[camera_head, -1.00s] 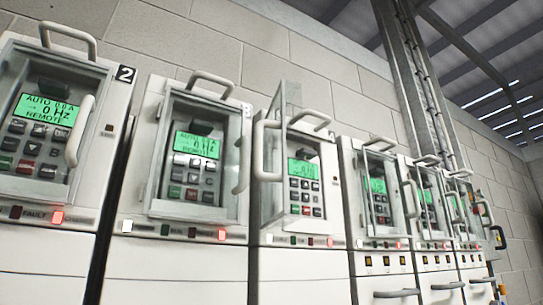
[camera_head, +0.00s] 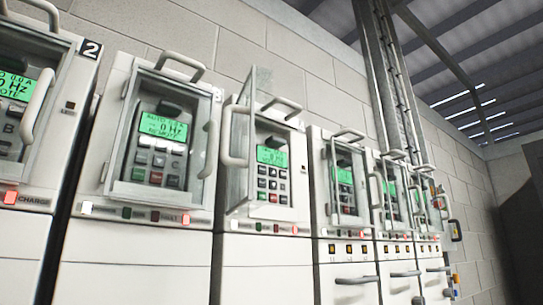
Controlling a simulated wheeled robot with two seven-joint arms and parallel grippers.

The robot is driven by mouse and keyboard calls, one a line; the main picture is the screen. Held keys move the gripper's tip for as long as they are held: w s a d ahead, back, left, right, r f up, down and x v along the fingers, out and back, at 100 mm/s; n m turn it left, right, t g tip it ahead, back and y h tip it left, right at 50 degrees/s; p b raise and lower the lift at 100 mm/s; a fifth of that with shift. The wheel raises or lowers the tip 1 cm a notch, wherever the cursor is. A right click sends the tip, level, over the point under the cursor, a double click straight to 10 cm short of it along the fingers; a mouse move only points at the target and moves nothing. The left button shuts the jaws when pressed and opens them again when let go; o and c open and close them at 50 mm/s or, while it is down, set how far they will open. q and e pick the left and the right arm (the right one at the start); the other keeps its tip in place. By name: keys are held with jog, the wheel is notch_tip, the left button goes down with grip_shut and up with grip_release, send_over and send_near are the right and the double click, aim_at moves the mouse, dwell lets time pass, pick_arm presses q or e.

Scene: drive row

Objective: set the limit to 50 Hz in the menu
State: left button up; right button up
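A row of white drive cabinets stands along the wall, each with a green-lit display and a keypad. The drive in the middle (camera_head: 292,215) has its clear door (camera_head: 240,150) swung open, with a grey handle on it. Its display (camera_head: 272,156) is lit green, but its text is too small to read, and its keypad (camera_head: 272,185) is uncovered. The drive to its left has a shut clear door, and its display (camera_head: 163,128) reads AUTO, 0 Hz, REMOTE. Neither of my grippers is in view.
The drive marked 2 (camera_head: 90,49) is at the left edge, its door handle (camera_head: 36,106) standing out. More drives with shut doors run off to the right, with handles (camera_head: 356,280) low on their fronts. A dark shape (camera_head: 522,215) stands at the far right.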

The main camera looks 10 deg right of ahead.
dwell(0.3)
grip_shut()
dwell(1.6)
